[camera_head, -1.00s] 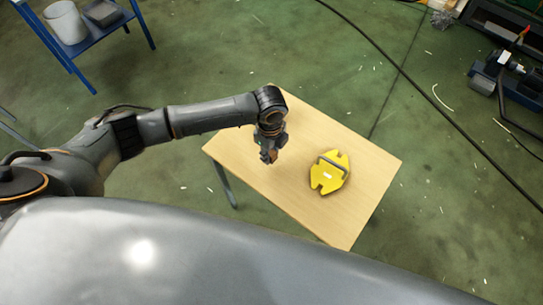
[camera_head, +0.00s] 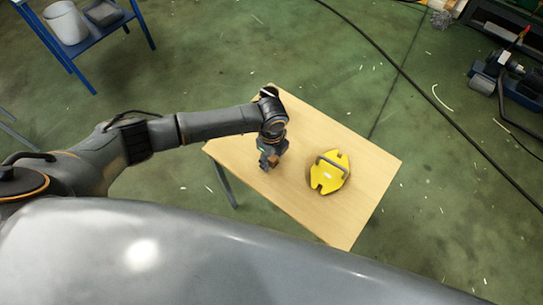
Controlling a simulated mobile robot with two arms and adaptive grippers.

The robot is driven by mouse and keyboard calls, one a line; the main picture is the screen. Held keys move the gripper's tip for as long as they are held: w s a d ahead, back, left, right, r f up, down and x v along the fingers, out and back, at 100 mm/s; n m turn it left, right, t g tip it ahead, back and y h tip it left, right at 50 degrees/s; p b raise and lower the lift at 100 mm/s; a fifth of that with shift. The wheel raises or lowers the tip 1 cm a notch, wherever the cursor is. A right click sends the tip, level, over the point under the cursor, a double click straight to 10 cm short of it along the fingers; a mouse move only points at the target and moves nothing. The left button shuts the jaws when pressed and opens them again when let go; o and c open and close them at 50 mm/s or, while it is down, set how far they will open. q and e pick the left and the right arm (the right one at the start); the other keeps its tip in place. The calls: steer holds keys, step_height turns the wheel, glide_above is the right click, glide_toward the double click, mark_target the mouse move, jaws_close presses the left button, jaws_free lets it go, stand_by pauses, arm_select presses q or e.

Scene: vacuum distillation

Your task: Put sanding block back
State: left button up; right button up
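A yellow angular block with a dark arched handle (camera_head: 328,173) lies on the right half of the wooden table (camera_head: 310,222); it may be the sanding block, but I cannot tell for sure. My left gripper (camera_head: 270,164) points down over the left part of the table, to the left of the yellow block and apart from it. A small brownish patch shows at its fingertips; I cannot tell whether it is a held thing or part of the gripper. The finger opening is too small to make out. My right gripper is not in view.
A blue shelf frame (camera_head: 54,42) at the top left holds a white bucket (camera_head: 66,22) and a dark tray (camera_head: 103,13). A black cable (camera_head: 440,110) runs over the green floor. Dark machinery (camera_head: 510,80) stands at the right. The table's front part is bare.

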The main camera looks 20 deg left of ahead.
arm_select(q)
step_height(320, 180, up, 12)
steer(key=shift+r, duration=0.2)
stand_by(0.4)
stand_by(0.5)
